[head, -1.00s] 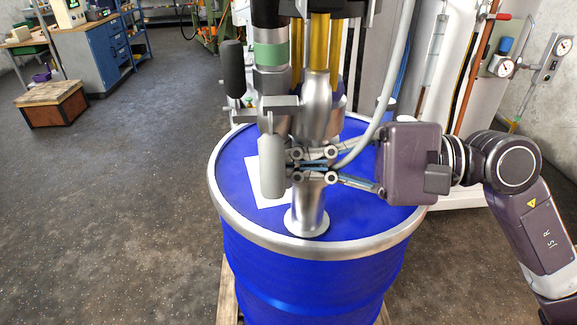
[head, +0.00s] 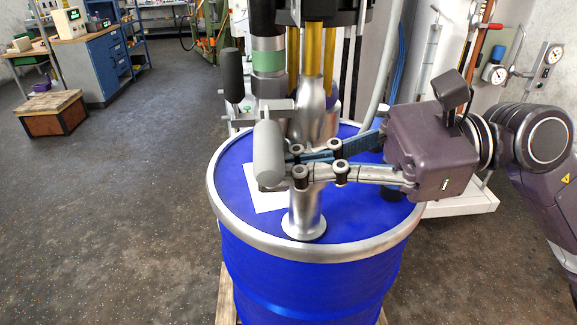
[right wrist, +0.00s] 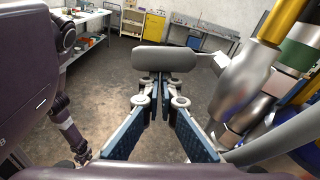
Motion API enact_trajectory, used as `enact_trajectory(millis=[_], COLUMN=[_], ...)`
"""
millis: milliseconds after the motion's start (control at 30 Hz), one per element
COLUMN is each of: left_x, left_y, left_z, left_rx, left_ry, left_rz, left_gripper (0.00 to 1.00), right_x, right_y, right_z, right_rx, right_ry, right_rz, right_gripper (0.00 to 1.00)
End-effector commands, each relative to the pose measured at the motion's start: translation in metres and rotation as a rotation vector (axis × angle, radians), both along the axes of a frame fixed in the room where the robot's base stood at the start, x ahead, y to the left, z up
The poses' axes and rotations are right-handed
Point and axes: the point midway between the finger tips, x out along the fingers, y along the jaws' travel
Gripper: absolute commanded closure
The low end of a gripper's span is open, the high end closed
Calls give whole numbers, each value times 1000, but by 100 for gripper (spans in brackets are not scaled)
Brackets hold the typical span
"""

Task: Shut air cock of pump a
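The air cock of the pump has a grey rounded handle (head: 268,155) on a short metal arm at the pump's steel body (head: 314,110). In the right wrist view the handle (right wrist: 165,58) lies crosswise just beyond my fingertips. My right gripper (head: 292,168) comes in from the right, in front of the steel body. Its fingers (right wrist: 160,85) are drawn together, with their tips at or against the handle's side rather than around it; exact contact is hard to tell.
The pump's steel tube (head: 306,205) enters the blue drum (head: 310,290), which has a white sheet (head: 265,190) on its lid. A black handle (head: 232,75) sits farther back. A grey hose (head: 382,85) hangs behind my right gripper.

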Motion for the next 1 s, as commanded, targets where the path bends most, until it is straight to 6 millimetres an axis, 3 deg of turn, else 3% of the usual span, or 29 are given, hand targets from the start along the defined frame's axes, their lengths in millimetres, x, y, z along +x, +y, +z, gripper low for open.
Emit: enact_trajectory(millis=[133,1000], left_x=[1,2], left_y=[0,0], left_z=[1,0], left_rx=[0,1], left_ry=[-1,-2], left_rz=[0,0], left_gripper=[60,60], right_x=[-2,-6], right_y=[0,0], right_z=[8,17], right_rx=[4,5], right_ry=[88,82], right_rz=[-4,-3], right_gripper=[100,100])
